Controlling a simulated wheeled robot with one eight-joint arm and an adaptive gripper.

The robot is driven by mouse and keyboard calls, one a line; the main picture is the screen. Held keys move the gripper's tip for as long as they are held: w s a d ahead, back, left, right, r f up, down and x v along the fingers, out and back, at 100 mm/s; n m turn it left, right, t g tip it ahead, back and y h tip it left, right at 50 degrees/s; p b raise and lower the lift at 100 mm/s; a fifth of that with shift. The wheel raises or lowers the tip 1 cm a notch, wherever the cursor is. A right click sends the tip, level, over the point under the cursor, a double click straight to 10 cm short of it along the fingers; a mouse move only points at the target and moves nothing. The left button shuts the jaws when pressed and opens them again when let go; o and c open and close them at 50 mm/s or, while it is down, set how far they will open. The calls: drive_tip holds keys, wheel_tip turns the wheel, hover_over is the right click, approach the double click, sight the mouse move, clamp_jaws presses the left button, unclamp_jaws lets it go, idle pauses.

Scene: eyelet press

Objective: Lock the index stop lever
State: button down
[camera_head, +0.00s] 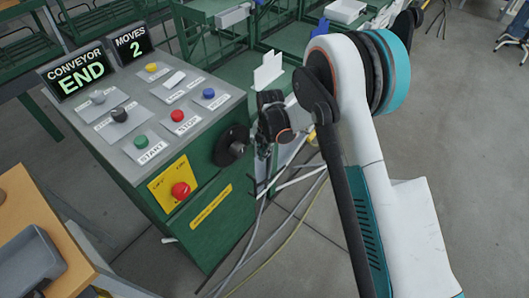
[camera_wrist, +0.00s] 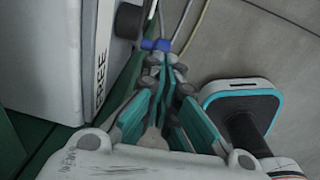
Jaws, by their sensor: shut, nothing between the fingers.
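My gripper (camera_head: 264,180) is beside the right side of the green control cabinet, pointing down in the head view. In the wrist view its teal fingers (camera_wrist: 164,68) are shut with nothing between them. Just beyond the fingertips is a small blue piece (camera_wrist: 157,44), close to a dark round knob (camera_wrist: 128,20) on a grey-white panel. The panel carries the word FREE (camera_wrist: 101,66). The blue piece may be part of the index stop lever, but I cannot tell. Whether the fingertips touch it is unclear. In the head view the arm covers much of this area.
The control cabinet (camera_head: 215,225) has several buttons, a red emergency stop (camera_head: 181,190) and a display reading CONVEYOR END (camera_head: 76,73); another reads MOVES 2 (camera_head: 130,43). A black disc (camera_head: 231,146) sticks out of its side. Cables cross the floor below my gripper. Grey floor lies open at right.

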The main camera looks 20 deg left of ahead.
drive_tip(key=t, duration=0.1)
drive_tip(key=f+t+h, duration=0.1)
drive_tip(key=shift+w+d+f+t+b, duration=0.2)
drive_tip(key=shift+w+t+b, duration=0.1)
drive_tip(key=shift+w, duration=0.1)
drive_tip(key=shift+w+d+f, duration=0.1)
drive_tip(key=shift+w+f, duration=0.25)
drive_tip(key=shift+f, duration=0.15)
drive_tip(key=shift+w+d+f, duration=0.25)
drive_tip(key=shift+w+f, duration=0.05)
drive_tip(key=shift+w, duration=0.35)
drive_tip(key=shift+r, duration=0.1)
idle(0.6)
drive_tip(key=shift+r+p, duration=0.3)
drive_tip(key=shift+r, duration=0.4)
